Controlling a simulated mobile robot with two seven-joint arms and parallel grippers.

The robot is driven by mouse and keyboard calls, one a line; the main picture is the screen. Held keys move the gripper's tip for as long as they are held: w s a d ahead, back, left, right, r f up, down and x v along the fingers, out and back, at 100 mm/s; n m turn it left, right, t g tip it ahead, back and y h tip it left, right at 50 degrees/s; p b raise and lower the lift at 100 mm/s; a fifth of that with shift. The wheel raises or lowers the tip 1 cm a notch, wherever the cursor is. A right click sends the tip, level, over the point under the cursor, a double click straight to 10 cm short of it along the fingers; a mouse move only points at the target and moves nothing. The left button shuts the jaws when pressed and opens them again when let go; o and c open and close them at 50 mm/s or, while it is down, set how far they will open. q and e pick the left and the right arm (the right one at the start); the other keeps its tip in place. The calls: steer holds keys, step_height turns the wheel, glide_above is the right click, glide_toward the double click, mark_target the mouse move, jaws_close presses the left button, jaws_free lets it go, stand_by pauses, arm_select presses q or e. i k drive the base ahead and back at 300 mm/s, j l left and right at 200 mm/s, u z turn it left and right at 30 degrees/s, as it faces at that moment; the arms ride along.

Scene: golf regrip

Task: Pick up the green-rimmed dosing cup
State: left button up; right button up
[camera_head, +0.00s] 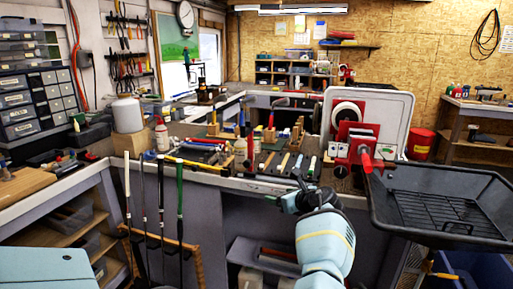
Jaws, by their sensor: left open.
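I cannot make out a green-rimmed dosing cup with certainty in the head view.
The workbench (230,184) carries several golf grips and tools. Golf clubs (180,205) stand upright before the bench. A black tray (440,205) juts out at the right, beside a red clamp (367,162).

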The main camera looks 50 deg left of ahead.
mark_target(256, 145)
steer(key=i+j, duration=0.2)
steer(key=j, duration=0.15)
steer(key=i+j, duration=0.15)
steer(key=j, duration=0.2)
steer(key=i+j, duration=0.2)
steer(key=j, duration=0.15)
steer(key=i+j, duration=0.2)
steer(key=j, duration=0.15)
steer(key=i+j, duration=0.15)
steer(key=j, duration=0.2)
